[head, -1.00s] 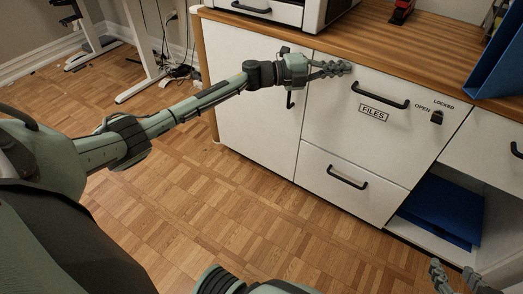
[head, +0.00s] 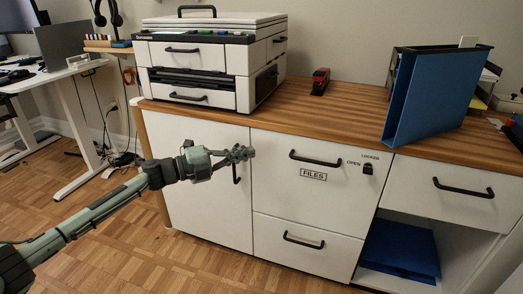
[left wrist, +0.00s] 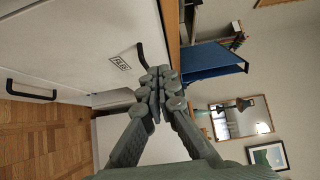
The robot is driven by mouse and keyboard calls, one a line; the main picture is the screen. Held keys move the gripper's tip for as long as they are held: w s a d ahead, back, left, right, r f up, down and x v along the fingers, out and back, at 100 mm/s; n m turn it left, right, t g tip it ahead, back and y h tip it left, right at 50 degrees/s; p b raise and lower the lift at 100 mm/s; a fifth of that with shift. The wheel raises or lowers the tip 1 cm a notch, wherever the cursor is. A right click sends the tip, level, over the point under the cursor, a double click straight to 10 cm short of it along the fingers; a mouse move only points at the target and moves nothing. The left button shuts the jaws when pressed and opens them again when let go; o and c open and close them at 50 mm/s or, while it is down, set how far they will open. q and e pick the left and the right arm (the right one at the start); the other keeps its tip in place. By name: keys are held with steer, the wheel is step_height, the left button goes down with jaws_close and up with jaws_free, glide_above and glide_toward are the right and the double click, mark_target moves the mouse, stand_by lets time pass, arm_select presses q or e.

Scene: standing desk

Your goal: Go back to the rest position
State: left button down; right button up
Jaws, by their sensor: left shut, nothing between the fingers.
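My left gripper (head: 240,154) is shut and empty. In the head view it is in front of the white cabinet (head: 190,205), near the gap between the left door and the drawer labelled FILES (head: 313,175). In the left wrist view the fingertips of the gripper (left wrist: 158,80) meet, and the FILES label shows beyond them. The FILES drawer is closed, with its black handle (head: 315,159) free. My right gripper is not in view now.
A white printer (head: 205,60), a red stapler (head: 320,80) and a blue binder (head: 430,98) stand on the wooden countertop. Blue folders (head: 400,248) lie in the open shelf at lower right. A standing desk (head: 75,120) is at left. The parquet floor in front is clear.

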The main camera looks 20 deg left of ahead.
arm_select(q)
steer(key=s+a+f+n+t+y+p, duration=0.1)
steer(key=s+f+n+y+p, duration=0.1)
steer(key=s+f+n+y, duration=0.45)
steer(key=s+a+f+n+t+y+p, duration=0.1)
steer(key=s+a+f+n+y+p, duration=0.15)
steer(key=f+n+y, duration=0.75)
steer(key=s+f+n+g, duration=0.3)
steer(key=s, duration=0.6)
steer(key=s+d+f+n+g+h+p, duration=0.1)
steer(key=s+f+n+g, duration=0.2)
steer(key=s, duration=0.6)
steer(key=s+d+f+n+g+h+p, duration=0.1)
steer(key=s+f+n+g, duration=0.2)
steer(key=s, duration=0.6)
steer(key=shift+d+f+g, duration=0.15)
steer(key=shift+f+g, duration=0.1)
steer(key=shift+g, duration=0.75)
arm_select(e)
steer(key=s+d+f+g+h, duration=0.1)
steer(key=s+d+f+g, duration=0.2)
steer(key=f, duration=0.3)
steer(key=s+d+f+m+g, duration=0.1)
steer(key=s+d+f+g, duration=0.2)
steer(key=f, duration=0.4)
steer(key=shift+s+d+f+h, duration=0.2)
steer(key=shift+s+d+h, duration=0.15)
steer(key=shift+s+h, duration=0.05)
arm_select(q)
steer(key=shift+n, duration=0.25)
